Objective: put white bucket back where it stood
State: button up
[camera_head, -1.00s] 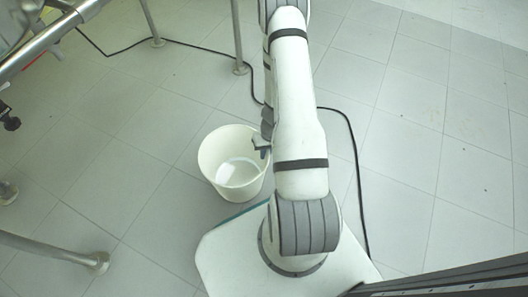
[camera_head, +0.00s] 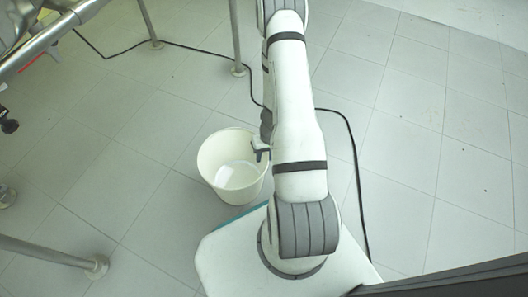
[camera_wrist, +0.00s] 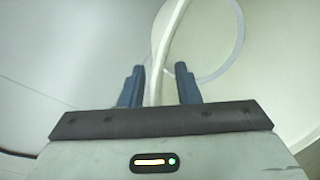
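The white bucket (camera_head: 210,172) is upright beside the left edge of my white base in the head view. I see into it, and it looks empty apart from a bright patch at the bottom. My gripper (camera_head: 261,154) is at its right rim, partly hidden by my arm. In the wrist view, the bucket's rim (camera_wrist: 163,45) runs between the two blue fingers of my gripper (camera_wrist: 160,82). The fingers stand apart, with a visible gap between the rim and the right finger. I cannot tell whether the bucket's bottom touches the floor.
Metal frame legs stand on the tiled floor, one behind the bucket (camera_head: 238,69) and one at lower left (camera_head: 97,266). A black cable (camera_head: 352,150) runs along the floor behind and right of my arm. The floor left of the bucket is clear.

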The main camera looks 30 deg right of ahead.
jog(key=s+p+v, duration=0.1)
jog(key=p+v, duration=0.6)
jog(key=v, duration=0.5)
jog(key=w+a+r+n, duration=0.15)
jog(key=a+r, duration=0.25)
jog(key=r, duration=0.6)
jog(key=w+a+r, duration=0.2)
jog(key=a+r, duration=0.2)
jog(key=r, duration=0.7)
jog(key=s+a+r+t+h, duration=0.1)
jog(key=s+a+r, duration=0.2)
jog(key=s+r, duration=0.4)
jog(key=s+a+r+h, duration=0.1)
jog(key=s+a+r, duration=0.2)
jog(key=s+r, duration=0.3)
notch_tip(320, 180, up, 4)
jog(key=shift+s+a+r+n+t, duration=0.15)
jog(key=shift+s+a+n+t, duration=0.1)
jog(key=shift+s+n+t, duration=0.2)
